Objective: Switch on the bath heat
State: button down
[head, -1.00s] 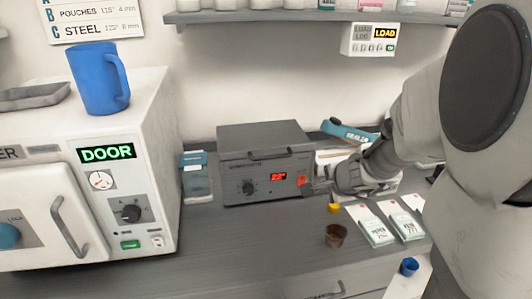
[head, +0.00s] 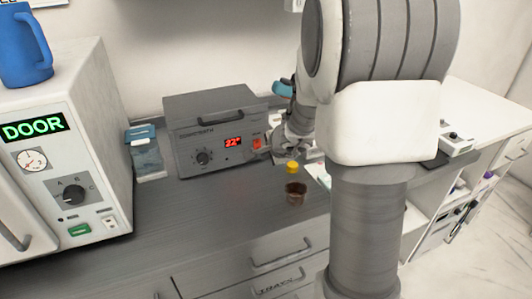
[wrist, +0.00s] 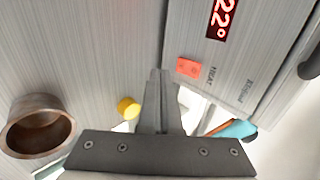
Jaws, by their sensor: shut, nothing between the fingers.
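The bath is a grey box (head: 214,108) on the counter in the head view, with a handle on its top front edge, a black knob and a red display reading 22°. Its red-orange heat switch (head: 257,143) is at the right of the front panel. In the wrist view the switch (wrist: 188,67) sits beside the word HEAT. My gripper (wrist: 160,75) is shut and empty, its tips just left of the switch; I cannot tell whether they touch the panel. In the head view my arm hides part of the gripper.
A brown cup (head: 296,194) and a small yellow object (head: 292,167) stand on the counter before the bath. A blue-lidded container (head: 146,152) is left of the bath, then a white unit marked DOOR (head: 95,130) with a blue mug (head: 24,48) on top. The counter's front middle is clear.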

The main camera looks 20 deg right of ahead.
aim_at(257, 145)
jog(key=shift+w+p, duration=0.5)
jog(key=shift+w, duration=1.2)
jog(key=shift+w+f, duration=0.1)
jog(key=shift+w, duration=0.1)
jog(key=shift+f, duration=0.1)
jog(key=shift+w+f+b, duration=0.1)
jog(key=shift+f+b, duration=0.1)
jog(key=shift+b, duration=0.75)
jog(key=shift+r, duration=0.4)
